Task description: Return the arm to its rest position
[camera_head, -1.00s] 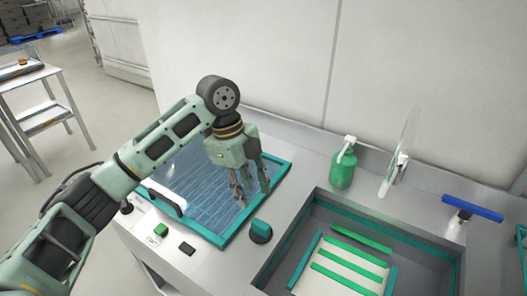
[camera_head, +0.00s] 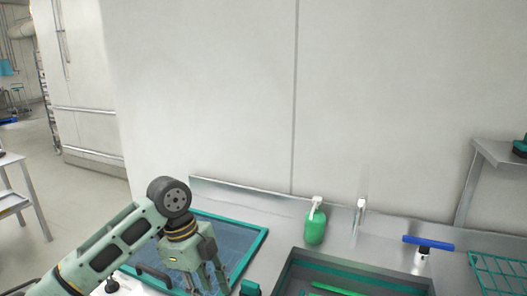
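My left arm comes in from the lower left, and its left gripper (camera_head: 207,287) points down over the glass panel with a teal frame (camera_head: 259,243). The fingers appear spread apart with nothing visible between them. The fingertips are close to the bottom edge of the picture, so I cannot tell whether they touch the panel. My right arm and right gripper are not in view.
A sink (camera_head: 292,264) is set in the steel counter (camera_head: 276,210) right of the panel. Behind it stand a green soap bottle (camera_head: 315,226) and a faucet (camera_head: 359,216). A blue-handled squeegee (camera_head: 428,243) and a green rack (camera_head: 500,270) are farther right. A wall rises behind.

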